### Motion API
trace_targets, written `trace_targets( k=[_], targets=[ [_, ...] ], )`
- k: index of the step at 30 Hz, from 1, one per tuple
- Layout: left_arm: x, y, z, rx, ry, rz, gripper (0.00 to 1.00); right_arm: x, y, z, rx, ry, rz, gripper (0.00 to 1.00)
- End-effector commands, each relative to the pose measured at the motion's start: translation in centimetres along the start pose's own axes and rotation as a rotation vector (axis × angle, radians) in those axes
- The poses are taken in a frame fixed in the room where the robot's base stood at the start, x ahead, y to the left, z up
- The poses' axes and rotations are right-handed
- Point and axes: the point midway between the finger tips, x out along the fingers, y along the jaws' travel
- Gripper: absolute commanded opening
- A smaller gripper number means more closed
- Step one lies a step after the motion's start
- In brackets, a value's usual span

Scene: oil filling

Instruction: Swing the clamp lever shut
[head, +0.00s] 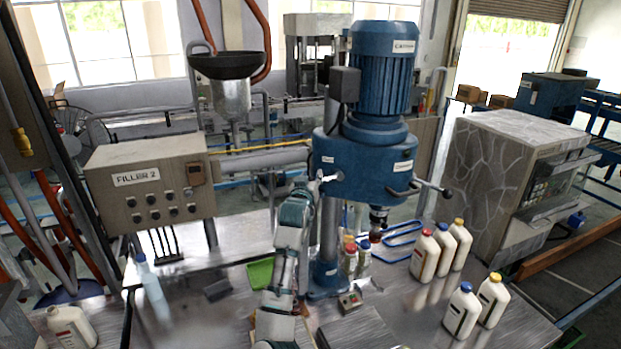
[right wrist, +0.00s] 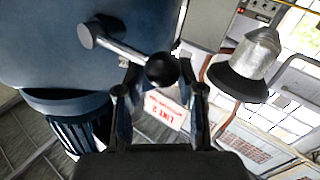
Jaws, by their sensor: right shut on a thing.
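The blue drill-press-like machine (head: 368,160) stands on the metal table. The clamp lever (right wrist: 122,50) is a short metal rod on its blue head, ending in a black ball knob (right wrist: 162,70). In the head view the lever (head: 327,177) sticks out at the left side of the head. My right gripper (right wrist: 160,95) is shut on the lever's knob end, with a finger on either side. In the head view my right gripper (head: 308,188) is beside the lever and partly covers it. My left gripper is not in view.
Several white bottles (head: 424,257) with coloured caps stand on the table at the right. A control box labelled FILLER 2 (head: 150,185) is at the left. A spoked handle (head: 432,190) juts from the machine's right side. A green tray (head: 260,273) lies beside my right arm.

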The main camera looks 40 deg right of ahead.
Motion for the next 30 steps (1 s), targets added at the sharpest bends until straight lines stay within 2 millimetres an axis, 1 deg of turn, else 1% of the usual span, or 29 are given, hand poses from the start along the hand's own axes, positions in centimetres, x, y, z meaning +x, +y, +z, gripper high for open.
trace_targets(
  k=[1,5,9,14,15,17,18,27,30],
  targets=[
    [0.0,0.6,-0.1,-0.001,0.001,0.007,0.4,0.2,0.9,0.2,-0.001,-0.003,0.016,0.25],
    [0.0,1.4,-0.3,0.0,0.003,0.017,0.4,0.1,1.0,0.1,-0.002,-0.002,0.018,0.31],
    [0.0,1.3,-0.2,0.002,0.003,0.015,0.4,0.0,1.0,0.0,-0.002,-0.001,0.019,0.36],
    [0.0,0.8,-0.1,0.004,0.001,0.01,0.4,-0.2,1.0,-0.1,-0.003,0.0,0.02,0.37],
    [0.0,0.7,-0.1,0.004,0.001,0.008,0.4,-0.2,0.9,-0.1,-0.003,0.0,0.02,0.58],
    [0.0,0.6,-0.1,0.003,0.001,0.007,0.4,-0.2,0.9,-0.1,-0.004,0.0,0.019,0.73],
    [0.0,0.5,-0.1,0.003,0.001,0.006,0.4,-0.3,0.8,-0.2,-0.003,0.001,0.018,0.82],
    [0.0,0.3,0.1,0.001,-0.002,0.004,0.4,-0.5,0.1,-0.3,-0.005,0.003,0.011,0.82],
    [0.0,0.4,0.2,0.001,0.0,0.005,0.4,-1.1,0.0,-0.3,-0.005,0.003,0.011,0.82]
  ],
)
